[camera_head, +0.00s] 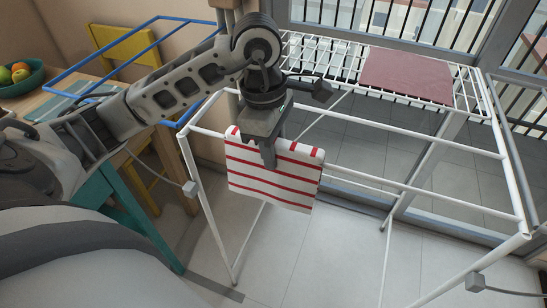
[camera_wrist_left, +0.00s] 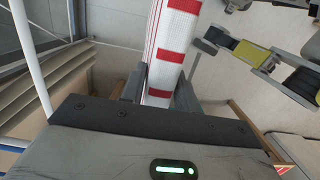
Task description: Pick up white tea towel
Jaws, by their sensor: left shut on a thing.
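The white tea towel with red stripes (camera_head: 270,180) hangs below my left gripper (camera_head: 269,158) in the head view. My left gripper is shut on its upper edge, and a finger covers part of the cloth. In the left wrist view the towel (camera_wrist_left: 176,45) runs as a narrow strip between the two fingers of the left gripper (camera_wrist_left: 160,95). The towel hangs in front of the drying rack's white rails; I cannot tell whether it touches them.
A white drying rack (camera_head: 455,208) surrounds the towel area. A dark red cloth (camera_head: 406,76) lies on its wire shelf at the back right. A wooden table with a green fruit bowl (camera_head: 18,80) and a yellow chair (camera_head: 125,42) stand at the left. Tiled floor lies below.

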